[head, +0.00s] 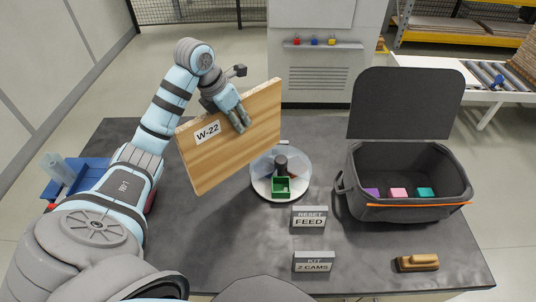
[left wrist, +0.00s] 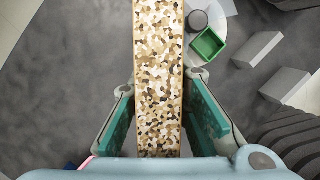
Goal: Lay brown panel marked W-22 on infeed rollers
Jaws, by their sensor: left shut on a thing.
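The brown wood-grain panel (head: 232,150) bears a white label (head: 208,132) reading W-22. It is held upright and tilted above the dark table in the head view. My left gripper (head: 239,118) is shut on its upper edge. In the left wrist view the panel's speckled edge (left wrist: 158,75) runs between the teal finger pads of my left gripper (left wrist: 160,120). A roller conveyor (head: 490,74) shows at the far right, apart from the panel. My right gripper is not in view.
A round clear turntable (head: 262,184) with a green box (head: 281,188) stands beside the panel. An open black case (head: 405,207) with coloured blocks is at right. RESET FEED (head: 309,217) and KIT (head: 314,262) signs and a wooden-handled brush (head: 417,262) stand in front. A blue bin (head: 75,180) is at left.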

